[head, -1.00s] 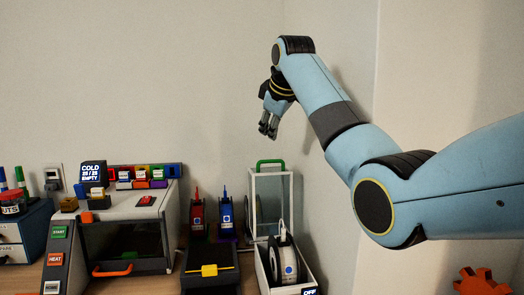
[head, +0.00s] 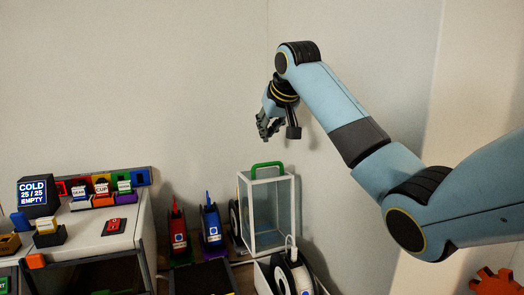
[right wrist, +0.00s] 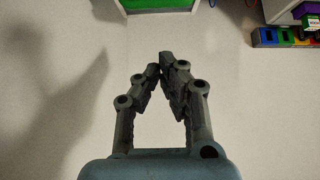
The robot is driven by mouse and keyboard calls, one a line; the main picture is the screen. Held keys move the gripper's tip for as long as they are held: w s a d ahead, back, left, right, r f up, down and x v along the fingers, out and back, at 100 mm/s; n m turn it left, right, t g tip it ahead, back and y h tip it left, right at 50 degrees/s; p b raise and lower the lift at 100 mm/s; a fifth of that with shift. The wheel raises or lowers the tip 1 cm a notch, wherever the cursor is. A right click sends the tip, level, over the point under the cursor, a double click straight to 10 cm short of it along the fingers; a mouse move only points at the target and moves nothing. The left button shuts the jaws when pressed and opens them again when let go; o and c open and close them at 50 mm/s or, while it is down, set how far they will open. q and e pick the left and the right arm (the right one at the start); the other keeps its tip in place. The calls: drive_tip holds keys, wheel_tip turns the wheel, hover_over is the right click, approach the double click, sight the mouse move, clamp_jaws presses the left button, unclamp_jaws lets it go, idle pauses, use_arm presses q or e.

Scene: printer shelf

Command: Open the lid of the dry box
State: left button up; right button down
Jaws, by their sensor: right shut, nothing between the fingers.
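The dry box (head: 262,268) is a white open-topped case at the bottom of the head view, cut off by the frame, with a white spool (head: 283,278) in it. Its clear, white-framed lid (head: 272,215) stands upright at the back, with a green handle (head: 267,165) on top. My right gripper (head: 268,130) is above the handle, apart from it, with its fingers pointing down. In the right wrist view the gripper (right wrist: 162,65) has its fingertips together and nothing between them. Green and white parts, likely the handle and lid, show at that view's top edge. My left gripper is not in view.
An orange gear (head: 495,282) is at bottom right. Pale wall lies behind; the air around the gripper is clear.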

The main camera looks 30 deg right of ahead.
sight(264, 174)
drive_tip(key=p+x, duration=0.2)
drive_tip(key=x, duration=0.7)
drive_tip(key=shift+w, duration=0.1)
drive_tip(key=s+p, duration=0.2)
drive_tip(key=s, duration=0.1)
drive_tip(key=shift+a, duration=0.4)
drive_tip(key=shift+s, duration=0.4)
drive_tip(key=shift+s+a+f, duration=0.1)
drive_tip(key=shift+s+a, duration=0.05)
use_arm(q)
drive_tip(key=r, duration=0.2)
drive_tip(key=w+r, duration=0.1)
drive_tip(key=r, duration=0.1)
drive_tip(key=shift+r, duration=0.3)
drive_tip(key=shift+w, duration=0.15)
